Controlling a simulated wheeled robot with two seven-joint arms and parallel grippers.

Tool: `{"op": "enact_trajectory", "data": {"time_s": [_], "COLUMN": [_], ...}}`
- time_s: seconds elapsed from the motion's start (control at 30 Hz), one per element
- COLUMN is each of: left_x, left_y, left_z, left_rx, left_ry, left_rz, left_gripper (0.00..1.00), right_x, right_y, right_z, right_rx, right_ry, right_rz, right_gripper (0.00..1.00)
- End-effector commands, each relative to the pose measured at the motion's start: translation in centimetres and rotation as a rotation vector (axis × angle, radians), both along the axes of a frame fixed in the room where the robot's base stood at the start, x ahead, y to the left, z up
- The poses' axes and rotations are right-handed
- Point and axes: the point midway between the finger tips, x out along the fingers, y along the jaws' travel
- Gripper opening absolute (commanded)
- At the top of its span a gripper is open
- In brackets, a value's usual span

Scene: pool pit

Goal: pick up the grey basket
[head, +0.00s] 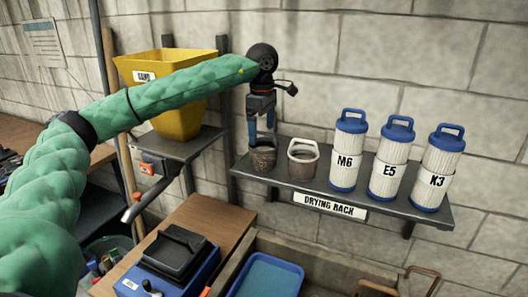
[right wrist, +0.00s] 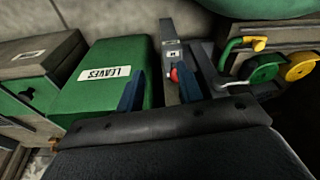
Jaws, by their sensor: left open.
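Two small baskets stand side by side at the left end of the drying rack (head: 420,206) in the head view. The left basket (head: 263,158) is dark grey-brown. The right basket (head: 303,170) is paler, pinkish grey, with a raised handle. Which one counts as grey is hard to tell. My left gripper (head: 261,138) points down at the left basket, open, its blue fingers apart at the basket's top. Whether they touch it or straddle its handle is unclear. My right gripper (right wrist: 159,95) shows in the right wrist view, blue fingers apart, nothing visibly held.
White filter cartridges (head: 388,165) with blue caps stand on the rack's right. A yellow sand hopper (head: 180,118) is left of the rack. Below are a wooden bench and a blue bin (head: 265,277). A green LEAVES box (right wrist: 75,98) lies near my right gripper.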

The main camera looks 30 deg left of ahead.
Motion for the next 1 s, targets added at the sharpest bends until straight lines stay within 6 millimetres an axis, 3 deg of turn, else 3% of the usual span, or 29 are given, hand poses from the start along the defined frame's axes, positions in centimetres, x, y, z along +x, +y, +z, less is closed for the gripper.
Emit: {"op": "enact_trajectory", "data": {"time_s": [0.5, 0.9, 1.0], "left_x": [0.1, 0.1, 0.1], "left_y": [-0.4, -0.4, -0.4], "left_z": [-3.7, -4.6, -4.6], "left_rx": [0.0, 0.0, 0.0], "left_ry": [0.002, -0.001, 0.0], "left_rz": [0.002, 0.002, 0.001], "left_gripper": [1.0, 1.0, 0.8], "right_x": [-3.3, -3.9, -3.9], "right_y": [-2.4, -2.7, -2.7], "right_z": [-4.2, -4.9, -4.9], "right_rx": [-0.017, -0.017, -0.018], "right_ry": [-0.027, -0.03, -0.03], "right_rz": [0.013, 0.015, 0.014], "right_gripper": [0.36, 0.36, 0.36]}}
